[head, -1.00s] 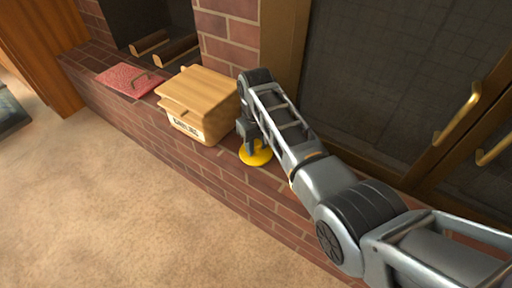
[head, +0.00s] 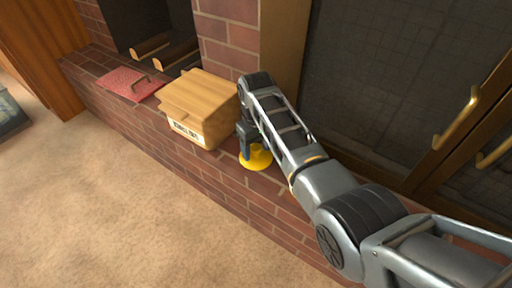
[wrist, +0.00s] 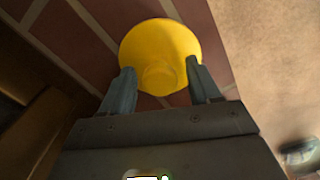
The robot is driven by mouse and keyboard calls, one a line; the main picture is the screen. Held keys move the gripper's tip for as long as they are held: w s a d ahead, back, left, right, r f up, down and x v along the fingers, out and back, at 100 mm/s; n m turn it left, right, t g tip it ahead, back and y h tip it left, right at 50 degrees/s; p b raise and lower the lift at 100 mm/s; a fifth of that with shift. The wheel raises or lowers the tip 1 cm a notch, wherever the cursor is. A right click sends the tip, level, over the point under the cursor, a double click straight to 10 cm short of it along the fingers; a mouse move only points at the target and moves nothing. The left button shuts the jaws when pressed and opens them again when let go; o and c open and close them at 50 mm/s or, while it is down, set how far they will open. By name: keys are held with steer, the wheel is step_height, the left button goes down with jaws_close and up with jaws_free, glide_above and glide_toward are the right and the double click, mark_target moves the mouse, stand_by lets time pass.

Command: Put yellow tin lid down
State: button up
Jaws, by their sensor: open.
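The yellow tin lid (head: 257,161) is a round yellow disc on the brick ledge, right of the wooden box in the head view. In the wrist view the lid (wrist: 160,50) lies ahead of my fingertips, with a raised round knob at its near side. My gripper (head: 248,155) points down at the lid in the head view. In the wrist view my gripper (wrist: 163,75) is open, with one finger on each side of the knob. I cannot tell whether either finger touches it. My arm partly hides the lid in the head view.
A wooden box (head: 203,101) with a label stands on the brick ledge (head: 225,180), close to my gripper's left. Dark doors with brass handles (head: 457,117) are at right. The carpet (head: 110,200) in front is clear.

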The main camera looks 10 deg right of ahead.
mark_target(256, 147)
step_height(256, 147, up, 12)
steer(key=p, duration=0.5)
steer(key=shift+f, duration=0.15)
